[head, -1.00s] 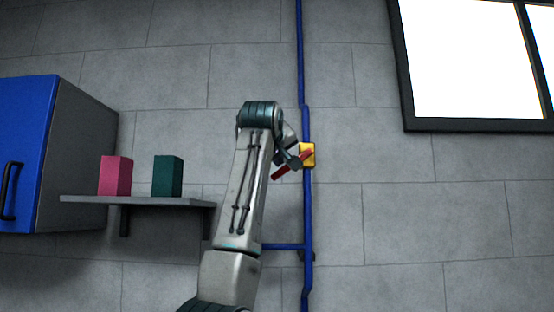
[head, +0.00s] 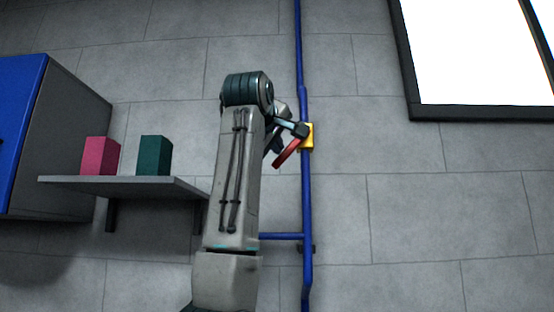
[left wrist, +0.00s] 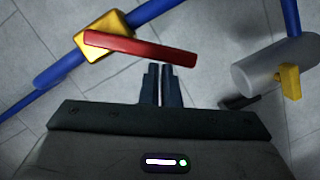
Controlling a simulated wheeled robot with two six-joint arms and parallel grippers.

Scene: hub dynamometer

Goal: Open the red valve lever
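The red valve lever (head: 287,153) slants down and left from the yellow valve body (head: 307,137) on the blue wall pipe. In the left wrist view the lever (left wrist: 142,48) runs across the top middle, over the yellow body (left wrist: 104,38). My left gripper (head: 298,128) is beside the valve in the head view, partly behind my arm. In the left wrist view its fingers (left wrist: 163,72) are together with nothing between them, tips right at the lever's lower edge. I cannot tell whether they touch it. My right gripper is not in view.
A grey shelf (head: 125,186) with a pink block (head: 101,156) and a green block (head: 155,155) stands out left of my arm, beside a blue-doored cabinet (head: 55,140). A grey cylinder (left wrist: 262,70) shows right of the fingers.

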